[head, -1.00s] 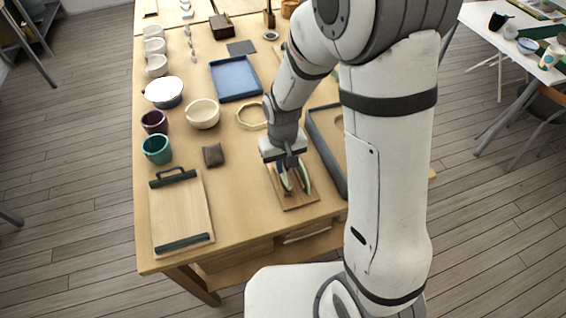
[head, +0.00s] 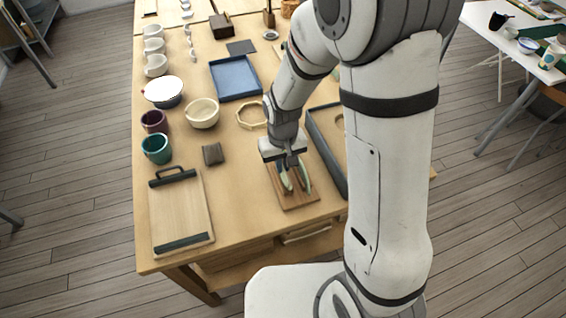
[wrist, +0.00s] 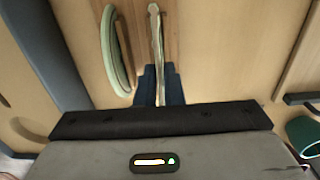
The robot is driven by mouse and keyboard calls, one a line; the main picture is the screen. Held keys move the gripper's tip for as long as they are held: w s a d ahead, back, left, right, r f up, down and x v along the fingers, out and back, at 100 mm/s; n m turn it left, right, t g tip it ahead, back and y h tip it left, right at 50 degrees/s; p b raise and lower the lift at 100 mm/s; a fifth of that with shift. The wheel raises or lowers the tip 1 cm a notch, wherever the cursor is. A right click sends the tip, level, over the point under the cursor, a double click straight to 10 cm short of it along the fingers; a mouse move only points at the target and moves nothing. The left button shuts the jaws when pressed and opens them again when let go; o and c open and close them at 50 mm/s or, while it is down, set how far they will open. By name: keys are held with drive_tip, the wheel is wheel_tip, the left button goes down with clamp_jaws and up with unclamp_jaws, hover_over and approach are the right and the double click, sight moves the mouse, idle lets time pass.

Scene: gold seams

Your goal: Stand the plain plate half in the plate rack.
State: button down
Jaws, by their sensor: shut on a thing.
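The plate rack (head: 299,204) is a small brown wooden board near the table's front edge; part of it also shows in the wrist view (wrist: 138,35). My gripper (head: 289,164) is over the rack, pointing down. In the wrist view its dark blue fingers (wrist: 160,82) are shut on a thin, pale plate half (wrist: 155,32), seen edge-on. In the head view this plate half (head: 285,181) is upright at the rack; I cannot tell whether its lower edge is seated. A second plate half with a green rim (wrist: 112,45) stands beside it, apart from my fingers.
A grey-edged tray (head: 325,150) lies close on the right of the rack. The table between board and rack is clear.

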drive_tip(key=shift+f+b, duration=0.65)
drive_tip(key=shift+f, duration=0.1)
idle(0.8)
drive_tip(key=c, duration=1)
unclamp_jaws()
drive_tip(key=shift+r+p, duration=2.05)
drive_tip(key=shift+r, duration=1)
